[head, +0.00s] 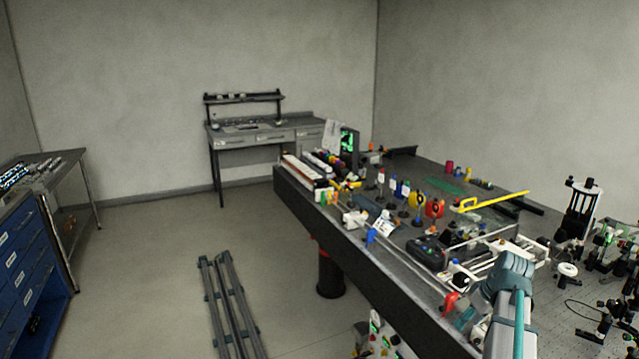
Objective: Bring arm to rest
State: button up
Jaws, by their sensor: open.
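My arm shows at the lower right in the head view as grey and teal links (513,272), bent above the near part of the bench (375,270). Its lower link runs out of the bottom edge of the picture. My gripper's fingers cannot be made out; the end of the arm is hidden or out of view. No held object shows.
The bench is crowded with several small optics, a yellow bar (495,201), a dark box (432,250) and a small screen (348,142). Floor rails (232,305) lie at left of the bench. A blue cabinet (28,255) stands far left; a desk (262,138) stands behind. Open floor lies between.

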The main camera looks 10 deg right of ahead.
jog(key=w+a+f+m+g, duration=0.1)
jog(key=a+f, duration=0.7)
jog(key=a, duration=0.3)
jog(key=a+f+g, duration=0.1)
jog(key=a+f, duration=0.7)
jog(key=a, duration=0.2)
jog(key=s+a+f+g+h, duration=0.1)
jog(key=s+a+f, duration=0.35)
jog(key=a, duration=0.35)
jog(key=s+a+f, duration=0.3)
jog(key=a+f, duration=0.3)
jog(key=a, duration=0.2)
jog(key=s+f+g, duration=0.2)
jog(key=s+f, duration=0.4)
jog(key=s, duration=0.3)
jog(key=s+f+g, duration=0.2)
jog(key=s+f, duration=0.5)
jog(key=s, duration=0.3)
jog(key=s+f+g+b, duration=0.1)
jog(key=s+f+g, duration=0.2)
jog(key=s+f, duration=0.3)
jog(key=s, duration=0.4)
jog(key=shift+f+m, duration=0.25)
jog(key=shift+m, duration=0.15)
jog(key=shift+d, duration=0.1)
